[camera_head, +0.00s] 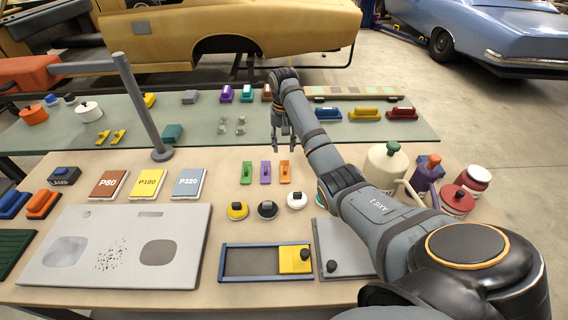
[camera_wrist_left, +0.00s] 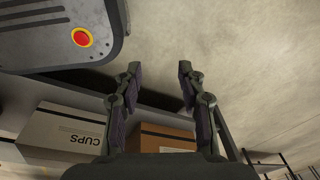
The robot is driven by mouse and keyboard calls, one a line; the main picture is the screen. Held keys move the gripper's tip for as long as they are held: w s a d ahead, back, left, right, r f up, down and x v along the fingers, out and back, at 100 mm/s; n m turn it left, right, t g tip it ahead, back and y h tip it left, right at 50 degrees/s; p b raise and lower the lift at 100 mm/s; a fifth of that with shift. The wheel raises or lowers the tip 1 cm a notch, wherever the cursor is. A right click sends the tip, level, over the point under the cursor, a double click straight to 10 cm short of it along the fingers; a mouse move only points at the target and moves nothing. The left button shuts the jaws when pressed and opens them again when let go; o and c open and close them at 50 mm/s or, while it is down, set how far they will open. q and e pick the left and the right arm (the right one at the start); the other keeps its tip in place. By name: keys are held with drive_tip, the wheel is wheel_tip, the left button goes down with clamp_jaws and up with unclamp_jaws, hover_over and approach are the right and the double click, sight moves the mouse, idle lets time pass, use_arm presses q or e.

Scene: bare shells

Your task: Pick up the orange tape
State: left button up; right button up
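A small upright orange piece (camera_head: 284,171) stands on the near table, right of a purple piece (camera_head: 265,172) and a green piece (camera_head: 247,172). It may be the orange tape, but I cannot tell for sure at this size. My right gripper (camera_head: 282,146) hangs fingers down, beyond the orange piece in the picture. Its fingers are apart with nothing seen between them. My left gripper (camera_wrist_left: 159,70) shows only in the left wrist view, open and empty, away from the tabletop.
Yellow, black and white round knobs (camera_head: 267,209) stand nearer me, with a framed tray (camera_head: 235,262) in front. A cream can (camera_head: 384,166) and other containers stand at the right. A grey post (camera_head: 140,105) rises at the left. Boxes (camera_wrist_left: 62,130) show below the left gripper.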

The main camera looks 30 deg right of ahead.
sight(285, 168)
drive_tip(key=f, duration=0.3)
drive_tip(key=shift+s+a+f+p, duration=0.1)
drive_tip(key=shift+s+f+p, duration=0.25)
drive_tip(key=shift+s, duration=0.05)
wheel_tip(285, 168, down, 2)
drive_tip(key=shift+w+f+p, duration=0.15)
drive_tip(key=shift+f+p, duration=0.05)
drive_tip(key=shift+p, duration=0.1)
wheel_tip(285, 168, down, 4)
drive_tip(key=shift+r+p, duration=0.1)
drive_tip(key=shift+p, duration=0.2)
drive_tip(key=shift+f, duration=0.3)
use_arm(q)
drive_tip(key=shift+s+a+r, duration=0.15)
drive_tip(key=shift+s+r, duration=0.75)
drive_tip(key=shift+s, duration=0.05)
use_arm(e)
drive_tip(key=shift+r, duration=0.1)
clamp_jaws()
